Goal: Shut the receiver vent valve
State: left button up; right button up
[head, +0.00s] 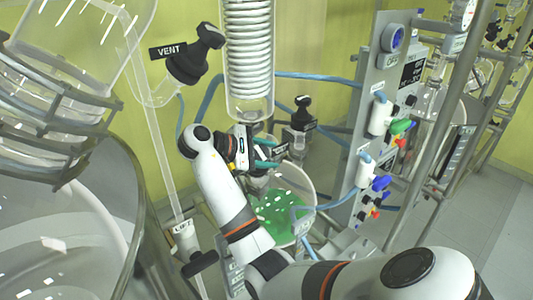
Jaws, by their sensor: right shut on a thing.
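The receiver (285,205) is a round glass vessel holding green liquid with pale pieces, below the coiled condenser. My right gripper (277,153) is at the receiver's top, its teal fingers pointing right. It is shut on a small part there, mostly hidden by the fingers; I cannot tell whether this is the receiver vent valve's handle. A black-handled valve (303,114) with a small unreadable label stands upright just right of and beyond the gripper. My left gripper is not in view.
The glass condenser (248,60) hangs just above my gripper. A grey panel (375,110) with gauges and coloured valves stands right. Blue hoses (315,77) cross behind. A large glass vessel (60,235) fills the left.

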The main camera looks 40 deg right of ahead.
jog(key=shift+f, duration=0.1)
dwell(0.3)
jog(key=o, duration=1)
